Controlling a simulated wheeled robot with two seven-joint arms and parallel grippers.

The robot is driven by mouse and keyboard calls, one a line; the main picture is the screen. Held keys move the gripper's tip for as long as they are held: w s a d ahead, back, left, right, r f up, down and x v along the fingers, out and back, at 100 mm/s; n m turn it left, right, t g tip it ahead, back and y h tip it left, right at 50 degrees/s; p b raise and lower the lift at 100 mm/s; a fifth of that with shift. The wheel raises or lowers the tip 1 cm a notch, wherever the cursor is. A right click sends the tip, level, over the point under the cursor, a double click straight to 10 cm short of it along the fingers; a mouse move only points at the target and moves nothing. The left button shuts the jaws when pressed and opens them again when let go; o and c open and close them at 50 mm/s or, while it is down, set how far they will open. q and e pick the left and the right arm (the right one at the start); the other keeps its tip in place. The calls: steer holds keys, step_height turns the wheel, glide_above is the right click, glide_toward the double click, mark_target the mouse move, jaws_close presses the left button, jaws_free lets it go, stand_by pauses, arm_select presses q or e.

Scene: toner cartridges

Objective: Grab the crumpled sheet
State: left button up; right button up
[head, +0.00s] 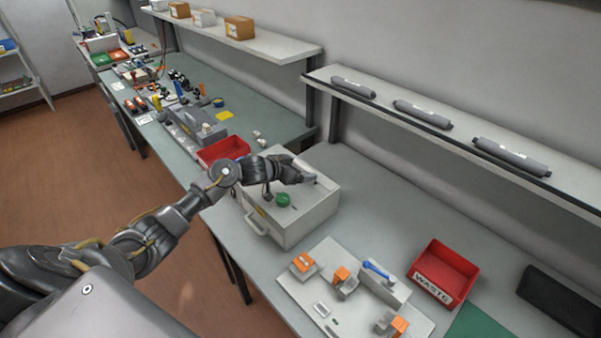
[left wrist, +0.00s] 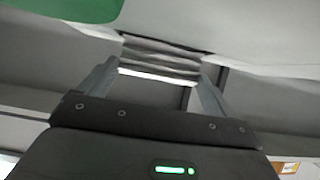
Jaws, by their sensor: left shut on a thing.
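My left gripper (head: 308,179) is over the top of a light grey box-shaped machine (head: 318,211) with a front handle and a green round knob (head: 283,200). In the left wrist view the two fingers (left wrist: 158,82) are closed on a pale, creased, folded piece, the crumpled sheet (left wrist: 160,57). The sheet sits between the fingertips, at a slot-like edge of the machine. In the head view the gripper hides most of it. My right gripper is not in view.
A red bin marked WASTE (head: 444,273) stands at the right. A white board with orange-topped parts (head: 330,311) lies in front of the machine. An empty red tray (head: 223,151) is behind it. Grey rollers (head: 511,155) lie on the shelf above.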

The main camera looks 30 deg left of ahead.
arm_select(q)
step_height(320, 180, up, 10)
steer(key=b, duration=0.1)
steer(key=shift+f, duration=0.15)
